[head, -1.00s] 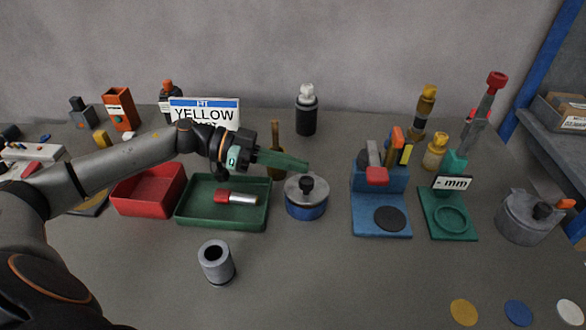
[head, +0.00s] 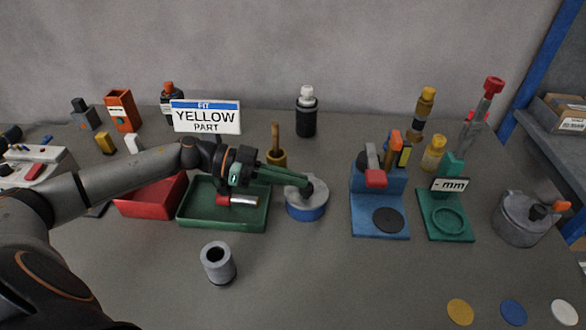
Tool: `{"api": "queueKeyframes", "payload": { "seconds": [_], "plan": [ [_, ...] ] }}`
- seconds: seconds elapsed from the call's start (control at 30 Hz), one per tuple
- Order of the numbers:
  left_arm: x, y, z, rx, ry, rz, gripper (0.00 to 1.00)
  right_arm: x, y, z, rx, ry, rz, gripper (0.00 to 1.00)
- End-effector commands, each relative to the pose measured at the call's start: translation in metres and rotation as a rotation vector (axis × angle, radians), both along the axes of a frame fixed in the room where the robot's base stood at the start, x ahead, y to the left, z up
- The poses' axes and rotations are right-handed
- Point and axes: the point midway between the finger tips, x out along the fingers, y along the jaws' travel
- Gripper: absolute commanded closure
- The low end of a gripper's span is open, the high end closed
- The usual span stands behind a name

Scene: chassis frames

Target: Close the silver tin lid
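A round tin with a blue body (head: 308,212) and a silver lid (head: 296,195) stands near the middle of the table. The lid lies on top of the tin and has a dark knob. My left gripper (head: 303,184) reaches in from the left with its green fingers at the knob. The fingers overlap in this view, so I cannot tell whether they grip it. A second, grey metal tin (head: 518,220) stands at the far right, with a dark knob and an orange piece on its right side. My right gripper is not in view.
A green tray (head: 222,223) holding a red-and-silver part and a red bin (head: 140,205) lie under my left arm. A blue stand (head: 378,222) and a green stand (head: 447,225) are to the right. A grey cylinder (head: 218,263) stands in front. The front middle is clear.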

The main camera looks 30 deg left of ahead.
Motion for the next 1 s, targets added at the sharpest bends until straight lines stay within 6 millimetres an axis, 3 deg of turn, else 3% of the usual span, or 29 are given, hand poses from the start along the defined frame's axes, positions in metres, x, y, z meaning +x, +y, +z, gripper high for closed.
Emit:
{"api": "queueKeyframes", "payload": {
  "seconds": [0.1, 0.27, 0.63, 0.7, 1.0],
  "plan": [
    [-0.003, -0.001, -0.008, 0.006, 0.014, -0.006, 1.00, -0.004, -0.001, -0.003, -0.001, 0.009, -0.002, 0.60],
    [-0.004, 0.000, -0.002, 0.008, 0.015, -0.006, 1.00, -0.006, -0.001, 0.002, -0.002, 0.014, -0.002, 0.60],
    [-0.001, 0.009, 0.048, 0.002, 0.003, 0.002, 1.00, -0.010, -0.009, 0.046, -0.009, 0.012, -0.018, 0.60],
    [-0.009, 0.026, 0.040, 0.008, 0.009, 0.005, 1.00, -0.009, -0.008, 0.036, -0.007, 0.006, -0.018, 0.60],
    [-0.033, 0.075, 0.056, 0.006, 0.005, 0.004, 1.00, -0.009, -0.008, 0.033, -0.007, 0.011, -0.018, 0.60]
  ]
}}
